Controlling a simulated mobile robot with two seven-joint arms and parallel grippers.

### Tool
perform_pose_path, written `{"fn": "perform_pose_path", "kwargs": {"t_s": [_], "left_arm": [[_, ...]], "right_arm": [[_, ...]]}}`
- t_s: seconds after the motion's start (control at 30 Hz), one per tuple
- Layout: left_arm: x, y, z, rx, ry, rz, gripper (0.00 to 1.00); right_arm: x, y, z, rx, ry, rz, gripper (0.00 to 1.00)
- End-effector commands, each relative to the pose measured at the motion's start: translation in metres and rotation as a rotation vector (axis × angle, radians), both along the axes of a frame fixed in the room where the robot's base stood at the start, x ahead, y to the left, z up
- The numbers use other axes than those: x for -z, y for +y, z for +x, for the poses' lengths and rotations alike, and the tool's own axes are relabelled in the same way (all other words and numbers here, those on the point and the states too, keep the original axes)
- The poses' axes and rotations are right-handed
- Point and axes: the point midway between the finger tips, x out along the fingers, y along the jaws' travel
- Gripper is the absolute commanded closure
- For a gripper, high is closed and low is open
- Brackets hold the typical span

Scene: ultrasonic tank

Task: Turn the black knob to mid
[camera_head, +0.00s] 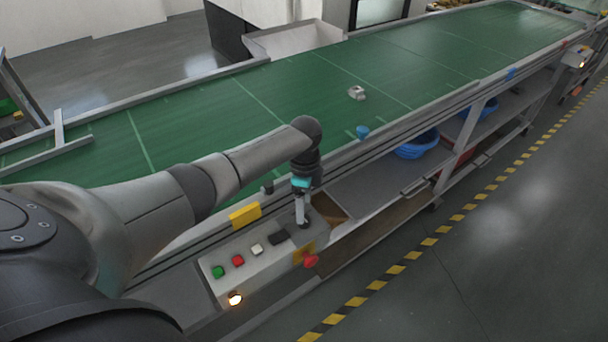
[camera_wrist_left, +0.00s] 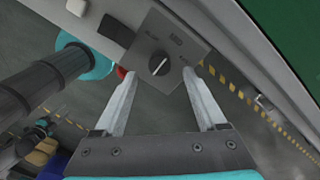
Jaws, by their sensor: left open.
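The black knob (camera_wrist_left: 159,65) sits on a grey square plate (camera_wrist_left: 178,32) in the left wrist view. Small labels are printed around it; the top one seems to read MID, and the side ones are hard to read. The knob's white line slants toward the upper right of that view. My left gripper (camera_wrist_left: 160,75) is open, with its fingertips on either side of the knob; I cannot tell whether they touch it. In the head view, my left gripper (camera_head: 302,220) points down at the far end of the control box and hides the knob. My right gripper is not in view.
The control box (camera_head: 240,282) carries a green button (camera_head: 218,271), a red button (camera_head: 238,260) and a white button (camera_head: 257,249). A red emergency button (camera_head: 311,261) sticks out at its side. The green conveyor (camera_head: 270,110) runs behind, with a small grey part (camera_head: 356,92) on it.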

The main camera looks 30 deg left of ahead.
Motion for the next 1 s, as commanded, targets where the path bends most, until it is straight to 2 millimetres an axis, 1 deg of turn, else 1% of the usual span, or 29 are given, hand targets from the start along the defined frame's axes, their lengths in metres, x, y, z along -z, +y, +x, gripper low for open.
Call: {"fn": "perform_pose_path", "kwargs": {"t_s": [0.03,0.2,0.3,0.43,0.5,0.6,1.0], "left_arm": [[-0.015,0.001,0.001,0.001,-0.004,0.001,0.27],[-0.056,0.002,0.004,0.0,-0.005,0.002,0.27],[-0.077,0.002,0.004,0.0,-0.003,0.002,0.27],[-0.096,0.002,0.005,-0.001,-0.004,0.001,0.27],[-0.103,0.002,0.005,-0.001,-0.002,0.001,0.27],[-0.108,0.002,0.005,-0.001,-0.001,0.001,0.27],[-0.11,0.002,0.005,-0.001,0.001,0.002,0.27]], "right_arm": [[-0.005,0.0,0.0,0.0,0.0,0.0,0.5],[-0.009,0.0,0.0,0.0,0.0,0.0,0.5],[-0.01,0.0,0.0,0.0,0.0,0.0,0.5],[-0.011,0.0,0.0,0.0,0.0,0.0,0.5],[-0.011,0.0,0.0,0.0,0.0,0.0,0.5],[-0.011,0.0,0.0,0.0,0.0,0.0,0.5],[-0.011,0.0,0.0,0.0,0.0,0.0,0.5]]}}
